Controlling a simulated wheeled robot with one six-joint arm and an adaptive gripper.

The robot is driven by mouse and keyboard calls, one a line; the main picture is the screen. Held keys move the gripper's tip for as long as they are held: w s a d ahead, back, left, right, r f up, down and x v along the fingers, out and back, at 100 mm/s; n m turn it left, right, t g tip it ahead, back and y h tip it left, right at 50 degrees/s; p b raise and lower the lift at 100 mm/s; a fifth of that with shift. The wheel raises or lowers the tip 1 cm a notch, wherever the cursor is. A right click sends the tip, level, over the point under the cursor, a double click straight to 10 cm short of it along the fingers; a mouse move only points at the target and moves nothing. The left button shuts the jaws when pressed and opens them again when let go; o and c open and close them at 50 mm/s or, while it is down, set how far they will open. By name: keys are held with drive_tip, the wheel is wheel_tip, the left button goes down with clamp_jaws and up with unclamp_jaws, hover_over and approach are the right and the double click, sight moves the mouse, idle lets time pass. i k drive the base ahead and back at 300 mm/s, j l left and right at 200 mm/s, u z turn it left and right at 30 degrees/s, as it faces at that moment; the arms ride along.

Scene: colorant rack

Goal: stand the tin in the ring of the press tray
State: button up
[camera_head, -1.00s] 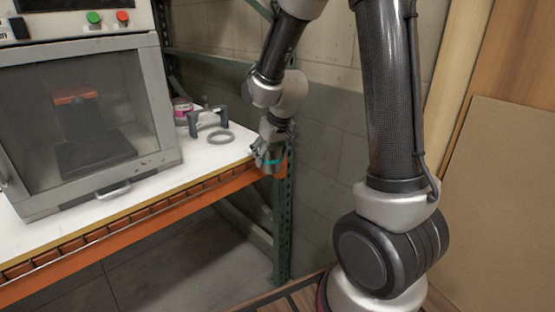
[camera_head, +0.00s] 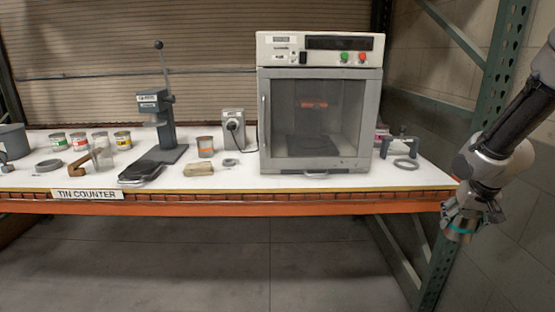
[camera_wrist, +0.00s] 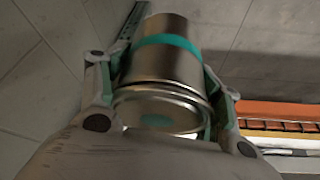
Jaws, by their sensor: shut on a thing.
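A metal tin with a teal band (camera_wrist: 165,62) is between the fingers of my gripper (camera_wrist: 160,95) in the wrist view. The gripper is shut on it. In the head view my gripper (camera_head: 470,212) holds the tin (camera_head: 459,231) beyond the right end of the counter, about level with its front edge. The hand press (camera_head: 163,105) stands left of centre. A dark tray (camera_head: 147,170) lies at its foot, reaching toward the front edge. I cannot make out the ring in this tray clearly.
The counter (camera_head: 230,181) has a big glass-fronted cabinet (camera_head: 320,100) right of centre. A grey clamp stand (camera_head: 400,146) and loose ring (camera_head: 405,164) lie right of it. Several tins, an orange-labelled tin (camera_head: 205,147) and a tan block (camera_head: 199,169) stand leftward. A green upright (camera_head: 480,110) is near my arm.

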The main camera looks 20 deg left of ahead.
sight(142, 168)
drive_tip(key=k+u, duration=0.15)
drive_tip(key=u, duration=0.75)
drive_tip(key=i+j+u, duration=0.2)
drive_tip(key=u, duration=0.2)
drive_tip(key=i+j+u, duration=0.25)
drive_tip(key=u, duration=0.15)
